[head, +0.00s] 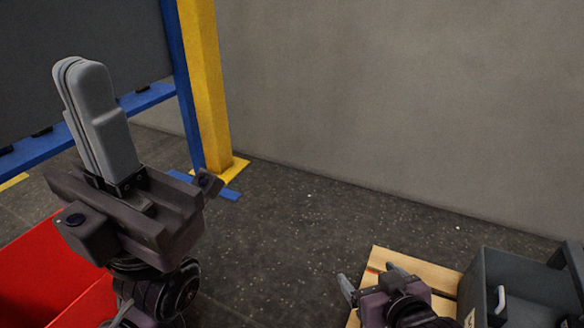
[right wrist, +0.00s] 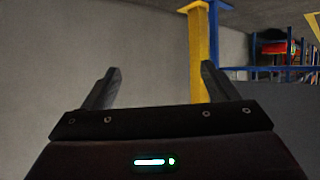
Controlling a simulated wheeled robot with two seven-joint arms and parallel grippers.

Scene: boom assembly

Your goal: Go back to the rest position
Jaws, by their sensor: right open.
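My left gripper (head: 95,112) is raised at the left of the head view, with its grey fingers pointing up. The fingers look close together, but from this side I cannot tell whether they are open or shut. My right gripper (head: 367,279) is low at the bottom right of the head view, above or in front of a wooden pallet. Its two fingers stand apart with nothing between them. The right wrist view shows the same open fingers (right wrist: 160,90) with the wall and a yellow post behind them.
A red bin (head: 45,275) is at the lower left, beside my left arm. A yellow post (head: 208,80) and blue rack frame (head: 178,85) stand behind. A dark grey box (head: 525,300) is on the wooden pallet (head: 440,278) at the right. The floor between is clear.

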